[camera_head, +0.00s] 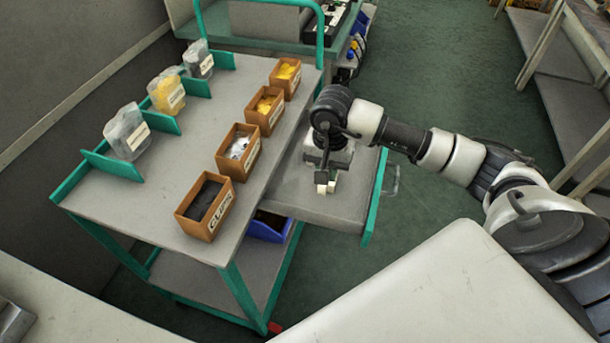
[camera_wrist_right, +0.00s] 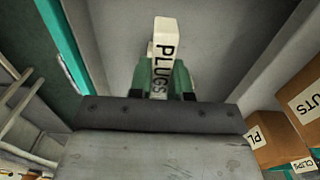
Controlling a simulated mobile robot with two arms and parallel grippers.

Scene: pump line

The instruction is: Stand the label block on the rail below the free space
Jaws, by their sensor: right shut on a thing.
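My right gripper (camera_head: 325,176) is over the grey pull-out surface at the cart's right side, pointing down. It is shut on the white label block (camera_head: 331,187). In the right wrist view the block (camera_wrist_right: 164,42) sticks out beyond the green finger pads and reads "PLUGS". I cannot tell whether the block touches the surface below. The cart top (camera_head: 150,200) carries three bags with white tags between teal dividers: a clear one (camera_head: 122,128), a yellow one (camera_head: 162,88) and a grey one (camera_head: 195,56). I cannot make out a rail or a free space for certain.
Several brown bins stand in a row, including a CLIPS bin (camera_head: 206,205) with dark contents and one with yellow contents (camera_head: 265,108). The pull-out surface (camera_head: 345,205) has a teal edge. A blue bin (camera_head: 268,226) sits below. Green floor is clear to the right.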

